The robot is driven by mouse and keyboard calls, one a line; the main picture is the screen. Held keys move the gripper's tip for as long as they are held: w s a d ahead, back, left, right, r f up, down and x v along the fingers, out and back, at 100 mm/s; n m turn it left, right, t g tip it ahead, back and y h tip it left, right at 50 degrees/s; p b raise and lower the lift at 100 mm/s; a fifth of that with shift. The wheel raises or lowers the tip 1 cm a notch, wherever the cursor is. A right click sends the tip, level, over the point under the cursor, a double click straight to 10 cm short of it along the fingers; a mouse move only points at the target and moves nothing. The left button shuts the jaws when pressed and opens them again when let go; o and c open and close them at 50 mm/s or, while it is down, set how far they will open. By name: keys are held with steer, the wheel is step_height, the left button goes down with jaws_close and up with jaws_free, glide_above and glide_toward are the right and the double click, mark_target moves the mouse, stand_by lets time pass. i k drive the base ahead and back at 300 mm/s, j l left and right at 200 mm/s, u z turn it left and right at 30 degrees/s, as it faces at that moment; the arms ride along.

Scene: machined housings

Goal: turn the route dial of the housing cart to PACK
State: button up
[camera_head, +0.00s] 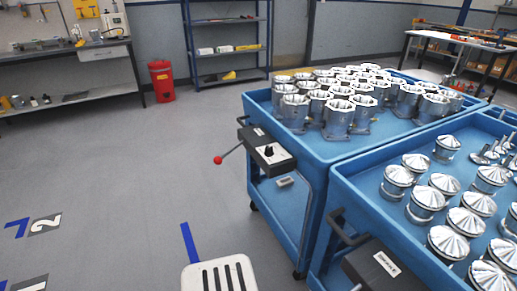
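The housing cart (318,150) is a blue cart with several metal housings (338,118) standing on its top tray. A black control box (268,152) is fixed to its near left end. A small dark knob on the box top, with a pale mark beside it, looks like the route dial (268,151). Its lettering and pointing direction are too small to read. A lever with a red ball (218,160) sticks out to the left of the box. My gripper is not in view.
A second blue cart (352,205) with conical-topped metal parts stands close at the right, with its own black labelled box (385,268). Open grey floor (130,190) lies left of the carts. A red bin (161,81), shelf and workbench stand at the back.

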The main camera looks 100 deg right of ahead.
mark_target(269, 152)
steer(key=i+l+z, duration=0.2)
steer(key=l, duration=0.2)
steer(key=l+z, duration=0.2)
steer(key=l, duration=0.25)
steer(key=i+l+z, duration=0.2)
steer(key=l, duration=0.15)
steer(key=z, duration=4.55)
